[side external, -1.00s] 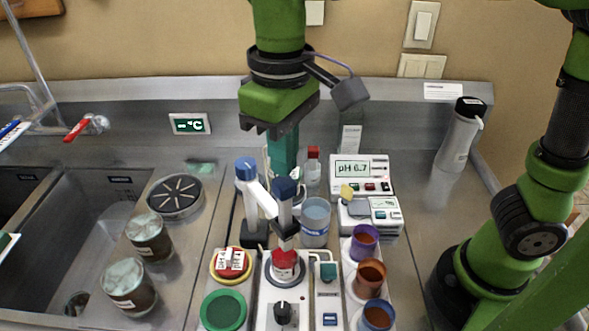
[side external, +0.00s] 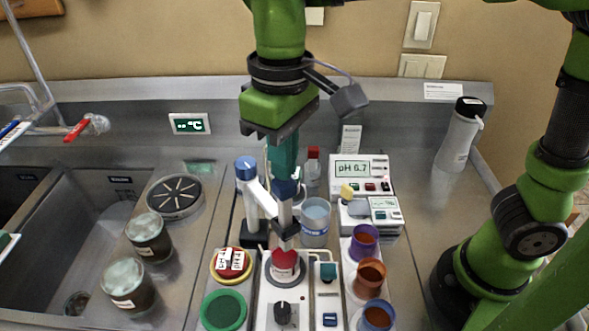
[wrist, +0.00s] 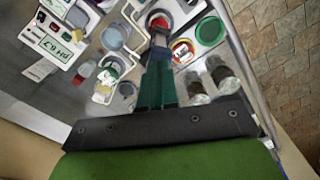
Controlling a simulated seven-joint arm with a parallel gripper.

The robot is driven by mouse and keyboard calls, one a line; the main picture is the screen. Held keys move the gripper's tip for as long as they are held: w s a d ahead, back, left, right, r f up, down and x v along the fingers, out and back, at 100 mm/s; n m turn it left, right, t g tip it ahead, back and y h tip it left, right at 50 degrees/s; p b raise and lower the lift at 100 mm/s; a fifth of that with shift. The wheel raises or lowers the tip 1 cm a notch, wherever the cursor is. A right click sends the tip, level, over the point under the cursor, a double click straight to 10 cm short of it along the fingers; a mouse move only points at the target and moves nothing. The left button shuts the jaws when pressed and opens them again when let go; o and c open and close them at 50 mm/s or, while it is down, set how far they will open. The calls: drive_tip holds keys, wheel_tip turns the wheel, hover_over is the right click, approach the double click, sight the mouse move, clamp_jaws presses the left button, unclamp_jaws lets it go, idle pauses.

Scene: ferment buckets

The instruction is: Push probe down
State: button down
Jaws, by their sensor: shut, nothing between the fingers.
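The probe is an upright white shaft (side external: 285,215) with a blue cap (side external: 285,190) and a dark lower collar, standing over a vessel with a red top (side external: 284,263). A white arm (side external: 262,195) beside it runs from a blue-knobbed post (side external: 247,168). My gripper (side external: 285,178) is shut and empty, pointing down, with its teal fingertips at the blue cap. They look in contact with it, but I cannot be sure. In the wrist view the gripper (wrist: 158,52) overlaps the probe's top and hides much of it; the red top (wrist: 160,21) shows beyond the fingers.
A pH meter (side external: 361,170) reading 6.7 and a scale (side external: 370,215) stand at right. Brown-filled cups (side external: 370,275) line the right side. A clear beaker (side external: 315,222) stands close by the probe. Two jars (side external: 148,237) and a sink are at left.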

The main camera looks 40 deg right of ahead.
sight(284, 193)
drive_tip(key=shift+f, duration=3.15)
drive_tip(key=shift+r, duration=2.55)
